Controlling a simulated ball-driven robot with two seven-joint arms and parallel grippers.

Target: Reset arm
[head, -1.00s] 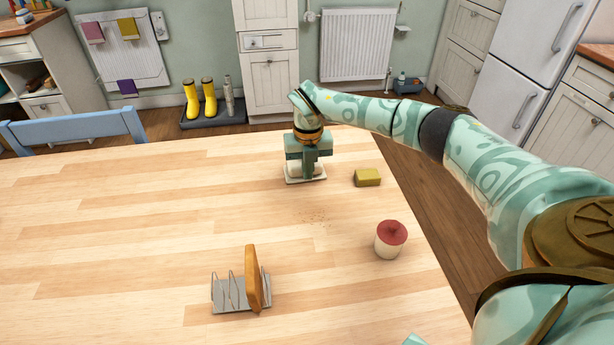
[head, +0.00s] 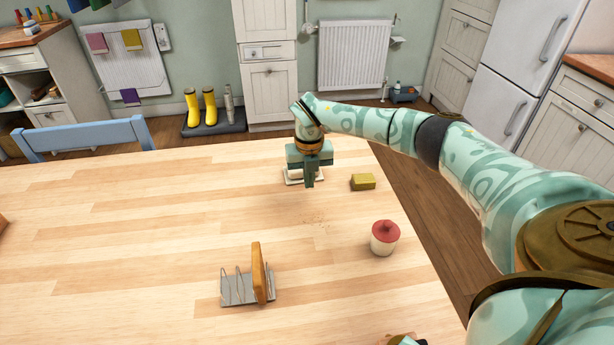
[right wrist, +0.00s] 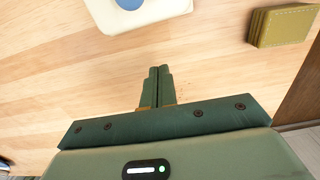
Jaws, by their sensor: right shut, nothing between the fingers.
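My right gripper (head: 309,182) is at the far right part of the wooden table (head: 150,235), pointing down in front of a small white dish (head: 291,181) that it partly hides. In the right wrist view its fingers (right wrist: 158,88) are together with nothing between them, over bare wood. The white dish (right wrist: 150,20) shows there beyond the fingertips, apart from them, with a blue round patch on it.
A yellow-green block (head: 362,182) lies right of the gripper. A white jar with a red lid (head: 384,239) stands nearer. A metal rack (head: 235,288) holds a brown slice (head: 259,272). A blue chair (head: 85,137) stands behind the table. The table's left middle is clear.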

